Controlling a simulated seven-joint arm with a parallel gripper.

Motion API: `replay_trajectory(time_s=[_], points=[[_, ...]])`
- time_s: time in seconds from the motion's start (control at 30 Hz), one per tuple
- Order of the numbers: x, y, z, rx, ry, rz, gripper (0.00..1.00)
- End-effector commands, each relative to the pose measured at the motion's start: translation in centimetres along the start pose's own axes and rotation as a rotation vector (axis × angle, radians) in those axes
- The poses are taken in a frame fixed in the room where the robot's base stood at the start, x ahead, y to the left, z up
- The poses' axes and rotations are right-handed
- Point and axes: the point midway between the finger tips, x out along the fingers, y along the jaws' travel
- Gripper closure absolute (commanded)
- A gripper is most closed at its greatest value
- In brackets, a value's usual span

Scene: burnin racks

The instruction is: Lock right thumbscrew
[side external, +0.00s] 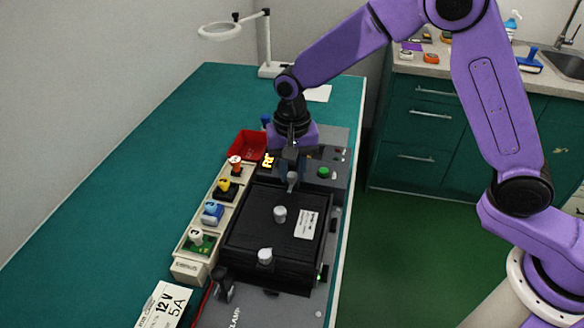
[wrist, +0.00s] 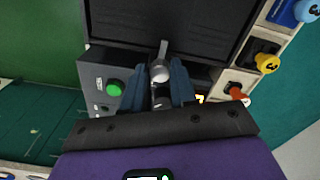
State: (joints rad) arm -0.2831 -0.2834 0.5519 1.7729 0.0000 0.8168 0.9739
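A silver thumbscrew (side external: 291,181) stands at the far edge of the black lidded box (side external: 248,228), just below my gripper (side external: 292,170). In the wrist view the silver thumbscrew (wrist: 160,70) lies between the two blue fingertips of my gripper (wrist: 161,68), with a narrow gap seeming to show on each side. The fingers point down and look open around it. A flat metal tab (wrist: 163,48) stands out beyond the thumbscrew's head. Another silver knob (side external: 280,214) is on the middle of the lid, and one more (side external: 265,256) is at its near edge.
A grey panel with a green button (side external: 324,172) is beside my gripper. A beige tray (side external: 190,268) of numbered coloured plugs runs along the box's left, with a red bin (side external: 246,146) behind. A 12 V 5A card (side external: 163,305) lies in front. The teal bench (side external: 130,190) is clear at left.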

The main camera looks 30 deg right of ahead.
Motion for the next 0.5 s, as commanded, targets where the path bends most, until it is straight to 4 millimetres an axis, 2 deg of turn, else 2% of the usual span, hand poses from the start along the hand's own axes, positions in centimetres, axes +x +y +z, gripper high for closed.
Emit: replay_trajectory(time_s=[0.07, 0.37, 0.5], points=[[0.0, 0.0, 0.0, 0.0, -0.001, 0.001, 0.52], [-0.1, 0.0, 0.0, -0.001, 0.0, 0.0, 0.52], [-1.2, -0.1, -0.1, -0.001, 0.002, -0.003, 0.52]])
